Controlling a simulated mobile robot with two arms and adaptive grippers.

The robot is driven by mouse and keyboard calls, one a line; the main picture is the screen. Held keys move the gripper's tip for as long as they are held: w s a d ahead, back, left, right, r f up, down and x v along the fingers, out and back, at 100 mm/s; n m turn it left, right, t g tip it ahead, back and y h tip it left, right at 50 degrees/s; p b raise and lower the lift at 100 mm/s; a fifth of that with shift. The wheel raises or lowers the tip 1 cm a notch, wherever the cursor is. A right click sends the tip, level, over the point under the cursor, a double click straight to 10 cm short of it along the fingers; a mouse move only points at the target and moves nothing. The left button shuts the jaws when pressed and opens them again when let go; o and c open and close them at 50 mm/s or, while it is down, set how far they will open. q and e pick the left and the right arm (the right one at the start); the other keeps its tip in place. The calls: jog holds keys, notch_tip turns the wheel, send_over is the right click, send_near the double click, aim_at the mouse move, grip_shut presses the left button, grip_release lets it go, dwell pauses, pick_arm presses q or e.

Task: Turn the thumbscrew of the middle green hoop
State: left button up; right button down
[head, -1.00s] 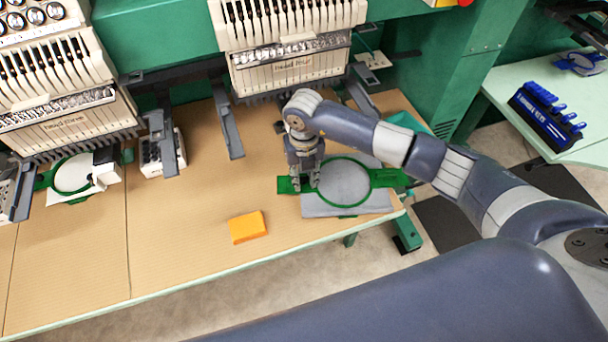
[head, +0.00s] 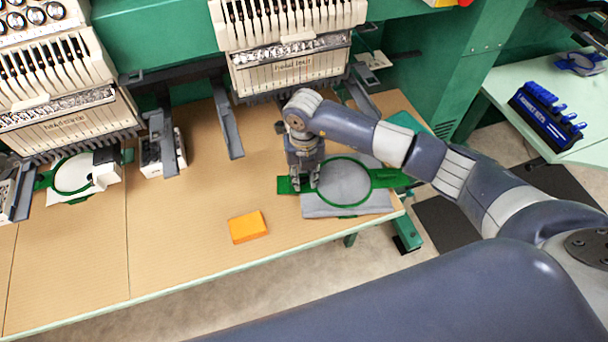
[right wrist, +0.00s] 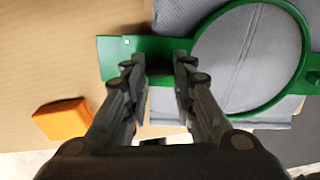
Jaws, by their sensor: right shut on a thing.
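A green hoop (head: 371,181) holding grey cloth (head: 344,184) lies near the right end of the table; it also fills the upper right of the right wrist view (right wrist: 303,50). A flat green bracket (right wrist: 115,58) sticks out from its left side. My right gripper (head: 304,186) points down over this bracket, left of the ring. In the right wrist view its two fingers (right wrist: 160,72) are on either side of a small dark piece over the bracket, seemingly the thumbscrew, mostly hidden between them. The gripper is shut on it. My left gripper is not in view.
An orange block (head: 248,227) lies on the table left of the hoop. Another green hoop (head: 53,174) with white cloth sits at the left under a stitching head. A second machine head (head: 290,70) stands behind my right gripper.

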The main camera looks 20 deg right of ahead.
aim_at(304, 180)
jog(key=c, duration=1.3)
grip_release()
notch_tip(304, 180, up, 12)
